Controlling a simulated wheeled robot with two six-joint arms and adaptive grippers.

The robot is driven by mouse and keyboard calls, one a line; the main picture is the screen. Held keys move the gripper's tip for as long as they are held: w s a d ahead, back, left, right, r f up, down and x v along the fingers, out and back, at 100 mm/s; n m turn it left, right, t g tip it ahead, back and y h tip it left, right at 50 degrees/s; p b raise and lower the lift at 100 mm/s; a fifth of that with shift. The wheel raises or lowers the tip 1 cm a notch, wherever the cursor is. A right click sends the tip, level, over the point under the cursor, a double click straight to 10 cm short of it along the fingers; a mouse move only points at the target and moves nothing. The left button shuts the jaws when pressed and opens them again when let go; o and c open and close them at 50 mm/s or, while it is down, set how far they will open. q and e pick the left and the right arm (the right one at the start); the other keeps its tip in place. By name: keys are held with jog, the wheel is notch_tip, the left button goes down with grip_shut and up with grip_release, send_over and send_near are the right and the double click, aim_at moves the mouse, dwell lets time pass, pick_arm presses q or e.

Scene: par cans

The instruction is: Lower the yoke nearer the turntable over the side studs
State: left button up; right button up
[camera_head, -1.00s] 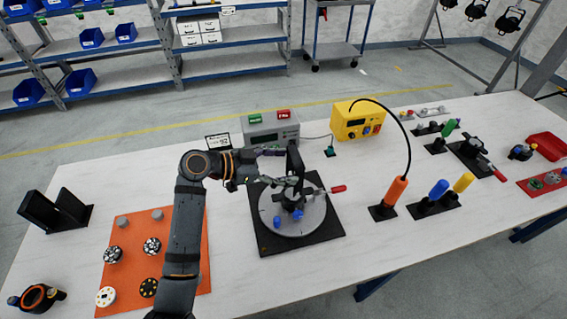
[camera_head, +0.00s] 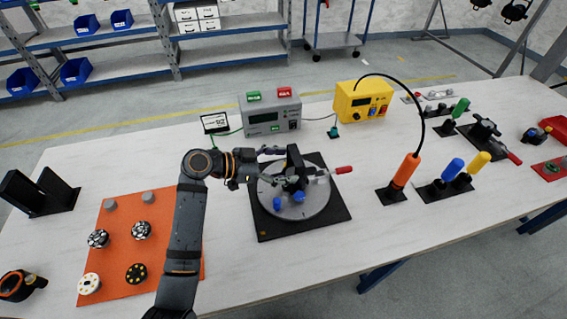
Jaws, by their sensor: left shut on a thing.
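The turntable (camera_head: 320,207) is a round grey disc on a black square base at mid-table. Blue knobs (camera_head: 299,197) and a dark part sit on it, with a red-handled clamp (camera_head: 343,170) at its right side. My left gripper (camera_head: 277,165) reaches in from the left over the disc and is shut on a dark upright piece, apparently the yoke (camera_head: 294,158). The yoke stands over the dark part at the disc's middle. The side studs are too small and hidden to make out, and I cannot tell whether the yoke touches them. My right gripper is out of view.
An orange mat (camera_head: 120,255) with round parts lies at left, near a black two-plate stand (camera_head: 38,192). A grey box (camera_head: 270,117) and yellow box (camera_head: 362,100) stand behind. An orange-handled tool (camera_head: 405,170) with a cable stands right. The front table edge is clear.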

pick_arm(q)
jog(key=shift+s+r, duration=0.1)
jog(key=shift+r, duration=0.05)
jog(key=shift+f, duration=0.2)
dwell(0.5)
jog(key=o, duration=1.4)
jog(key=shift+o, duration=0.6)
jog(key=shift+o, duration=1.2)
